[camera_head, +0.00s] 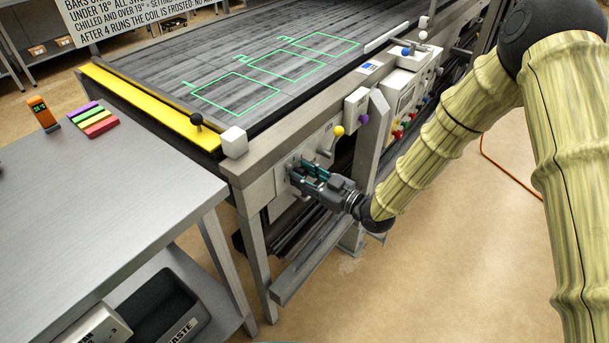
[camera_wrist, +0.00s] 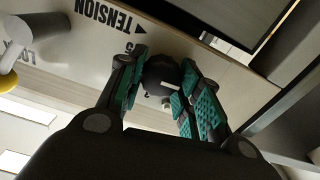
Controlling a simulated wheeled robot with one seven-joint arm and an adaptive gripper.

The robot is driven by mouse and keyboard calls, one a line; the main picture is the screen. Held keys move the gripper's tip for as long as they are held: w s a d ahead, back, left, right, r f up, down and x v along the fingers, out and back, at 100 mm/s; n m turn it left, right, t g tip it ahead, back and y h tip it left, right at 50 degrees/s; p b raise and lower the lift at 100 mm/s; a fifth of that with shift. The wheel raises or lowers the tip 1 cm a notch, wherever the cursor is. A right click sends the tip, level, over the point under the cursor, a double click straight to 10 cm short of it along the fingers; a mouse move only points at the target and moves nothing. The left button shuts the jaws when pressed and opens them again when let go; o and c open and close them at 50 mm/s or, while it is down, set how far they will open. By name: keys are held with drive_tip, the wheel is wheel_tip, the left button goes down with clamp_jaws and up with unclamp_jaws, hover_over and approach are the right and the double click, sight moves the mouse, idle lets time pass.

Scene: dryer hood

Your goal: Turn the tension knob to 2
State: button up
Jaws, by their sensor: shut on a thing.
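The tension knob (camera_wrist: 160,72) is a round black knob with a short white mark on its face. It sits on a pale panel beside the printed word TENSION, which reads upside down in the wrist view. My gripper (camera_wrist: 163,90) has its teal-padded fingers on either side of the knob, shut on it. In the head view my gripper (camera_head: 303,174) is at the light front panel of the machine, and its fingers hide the knob there. Part of the scale shows beside the left finger, but I cannot tell which number the knob points to.
A lever with a yellow ball (camera_head: 339,131) stands close to my gripper on the panel. A control box (camera_head: 405,93) with coloured buttons is further right. The yellow bar (camera_head: 150,108) edges the belt. A grey table (camera_head: 110,190) stands left; the floor at right is open.

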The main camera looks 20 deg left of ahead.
drive_tip(key=shift+m, duration=0.3)
drive_tip(key=m, duration=0.3)
drive_tip(key=shift+w+d+m, duration=0.1)
drive_tip(key=shift+m, duration=2.3)
drive_tip(key=o, duration=1)
drive_tip(key=shift+o, duration=0.2)
drive_tip(key=v, duration=1.2)
